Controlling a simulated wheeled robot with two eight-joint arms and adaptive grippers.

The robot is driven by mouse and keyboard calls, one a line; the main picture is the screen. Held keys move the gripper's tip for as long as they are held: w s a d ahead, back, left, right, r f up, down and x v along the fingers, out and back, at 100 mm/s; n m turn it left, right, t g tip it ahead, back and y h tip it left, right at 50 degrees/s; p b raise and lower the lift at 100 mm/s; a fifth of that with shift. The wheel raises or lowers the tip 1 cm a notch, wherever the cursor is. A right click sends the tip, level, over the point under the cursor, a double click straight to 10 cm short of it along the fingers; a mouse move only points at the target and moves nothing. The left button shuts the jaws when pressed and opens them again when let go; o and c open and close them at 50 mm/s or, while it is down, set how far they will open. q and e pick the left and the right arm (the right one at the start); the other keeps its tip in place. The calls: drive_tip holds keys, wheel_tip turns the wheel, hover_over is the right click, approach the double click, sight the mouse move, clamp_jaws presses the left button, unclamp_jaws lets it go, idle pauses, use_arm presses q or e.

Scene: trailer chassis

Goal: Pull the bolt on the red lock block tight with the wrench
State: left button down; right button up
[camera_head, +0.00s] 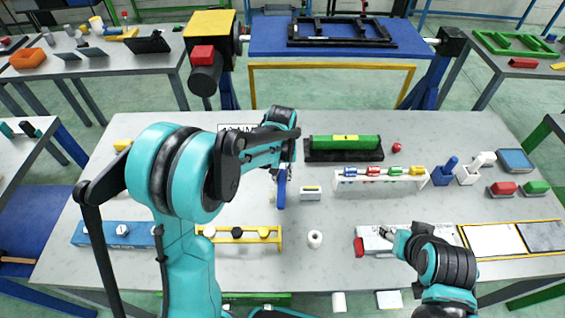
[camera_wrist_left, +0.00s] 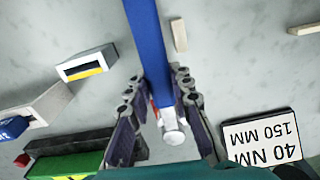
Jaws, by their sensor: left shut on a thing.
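My left gripper (camera_head: 283,168) is shut on a blue-handled wrench (camera_head: 282,195) above the middle of the table. In the left wrist view the handle (camera_wrist_left: 150,45) passes between the fingers of the left gripper (camera_wrist_left: 155,108); a silver head and a bit of red show at its near end. A grey block with a red end (camera_head: 359,247) lies at front right; I cannot tell whether it is the red lock block. A red block (camera_head: 503,189) also sits at far right. My right gripper (camera_head: 390,236) is over the grey block; its fingers are too small to read.
A green block in a black holder (camera_head: 343,146) and a white rack with coloured pieces (camera_head: 380,181) stand behind. A yellow rack (camera_head: 238,235), a white ring (camera_head: 315,239) and a small white block (camera_head: 310,193) are near the wrench. A torque card (camera_wrist_left: 262,138) lies flat.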

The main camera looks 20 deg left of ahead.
use_arm(q)
drive_tip(key=shift+d, duration=0.2)
drive_tip(key=shift+r, duration=0.15)
drive_tip(key=shift+r+p, duration=2)
drive_tip(key=shift+r, duration=0.9)
drive_tip(key=shift+f, duration=0.1)
